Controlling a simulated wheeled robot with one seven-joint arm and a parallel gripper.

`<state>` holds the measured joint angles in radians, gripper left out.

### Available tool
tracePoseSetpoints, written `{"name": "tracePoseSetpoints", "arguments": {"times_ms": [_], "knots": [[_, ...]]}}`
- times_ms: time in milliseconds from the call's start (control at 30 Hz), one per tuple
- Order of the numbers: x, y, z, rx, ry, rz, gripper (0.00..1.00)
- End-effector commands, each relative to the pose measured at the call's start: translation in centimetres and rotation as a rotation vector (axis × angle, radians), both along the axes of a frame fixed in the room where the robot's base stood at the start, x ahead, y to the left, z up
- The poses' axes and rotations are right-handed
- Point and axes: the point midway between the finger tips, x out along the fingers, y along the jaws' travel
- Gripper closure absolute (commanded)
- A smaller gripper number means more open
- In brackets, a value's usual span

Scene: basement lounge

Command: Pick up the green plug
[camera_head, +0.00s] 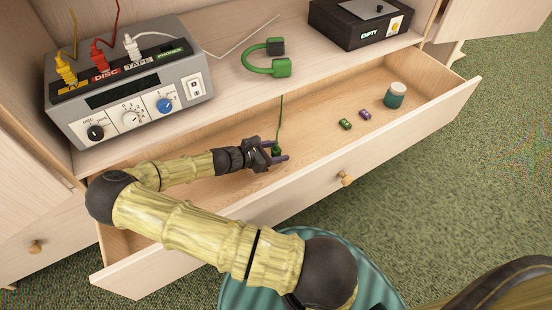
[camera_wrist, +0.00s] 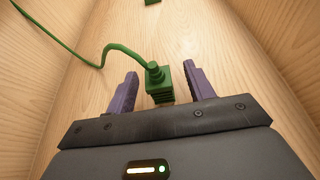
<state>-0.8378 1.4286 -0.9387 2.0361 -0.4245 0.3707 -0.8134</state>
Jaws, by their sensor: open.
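The green plug (camera_wrist: 160,86) lies in the open drawer, with its green cord running off to the upper left in the wrist view. In the head view the plug (camera_head: 276,151) is small and partly hidden by my gripper (camera_head: 275,158). My gripper (camera_wrist: 160,88) is open, with one purple finger on each side of the plug. The plug sits between the fingers, close to the palm. I cannot tell whether either finger touches it.
Above stand a grey device (camera_head: 130,95) with yellow, red and white plugs, green headphones (camera_head: 268,62) and a black box (camera_head: 360,22). Drawer walls flank my gripper.

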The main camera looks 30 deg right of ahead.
Motion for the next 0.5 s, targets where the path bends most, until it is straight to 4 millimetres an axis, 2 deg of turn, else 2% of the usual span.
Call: {"name": "tracePoseSetpoints", "arguments": {"times_ms": [33,167,500], "knots": [[-0.1,-0.8,-0.8,-0.001,0.001,-0.003,0.47],[0.0,-1.9,-1.0,-0.001,0.000,-0.001,0.47],[0.1,-2.0,-0.9,0.000,0.001,0.001,0.47]]}}
